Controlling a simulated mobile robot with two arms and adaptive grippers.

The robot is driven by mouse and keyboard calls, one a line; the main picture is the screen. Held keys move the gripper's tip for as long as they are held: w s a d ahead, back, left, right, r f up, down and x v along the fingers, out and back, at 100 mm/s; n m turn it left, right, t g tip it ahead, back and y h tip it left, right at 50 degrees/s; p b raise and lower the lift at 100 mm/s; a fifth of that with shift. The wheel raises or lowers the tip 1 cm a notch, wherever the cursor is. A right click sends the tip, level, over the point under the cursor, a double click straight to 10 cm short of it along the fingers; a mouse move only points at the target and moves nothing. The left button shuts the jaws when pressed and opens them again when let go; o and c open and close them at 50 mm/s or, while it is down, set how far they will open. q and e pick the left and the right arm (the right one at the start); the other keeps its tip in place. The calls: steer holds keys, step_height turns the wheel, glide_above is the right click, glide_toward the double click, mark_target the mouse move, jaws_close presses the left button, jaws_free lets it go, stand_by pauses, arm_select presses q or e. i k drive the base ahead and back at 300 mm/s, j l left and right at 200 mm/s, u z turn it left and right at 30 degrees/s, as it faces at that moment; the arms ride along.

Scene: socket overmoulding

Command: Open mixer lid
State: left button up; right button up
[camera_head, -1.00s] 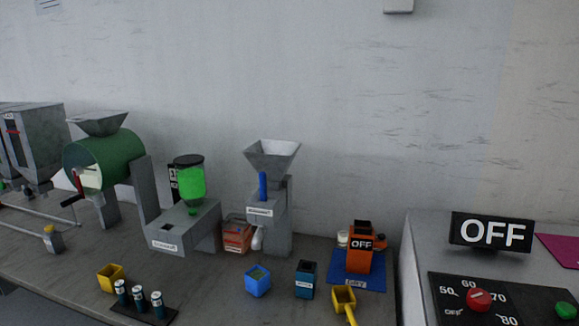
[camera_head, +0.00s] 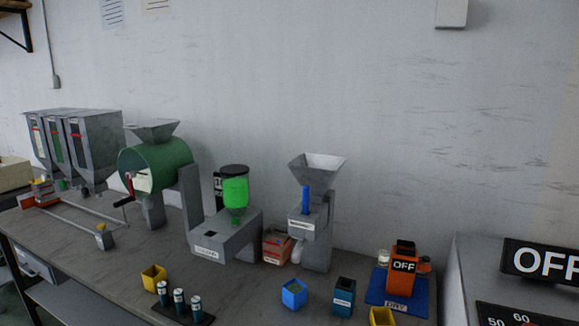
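The mixer is likely the green drum (camera_head: 155,165) with a grey hopper (camera_head: 152,131) on top, standing on grey supports at the left of the bench. A pale panel (camera_head: 143,182) shows on the front of the drum. A red and dark crank (camera_head: 128,188) sits at its left side. I cannot tell from this distance whether any lid on it is open or shut. Neither of my grippers is in view.
Grey bins (camera_head: 95,140) stand left of the drum. A machine with a green container (camera_head: 235,192) and another with a hopper (camera_head: 317,168) stand to its right. Yellow (camera_head: 154,278) and blue (camera_head: 294,293) cups and a capped-cylinder rack (camera_head: 180,312) line the bench front.

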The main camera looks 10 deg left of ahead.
mark_target(157, 122)
steer(key=i+j+z, duration=0.1)
steer(key=j, duration=0.65)
steer(key=i+j+z, duration=0.1)
steer(key=j, duration=0.7)
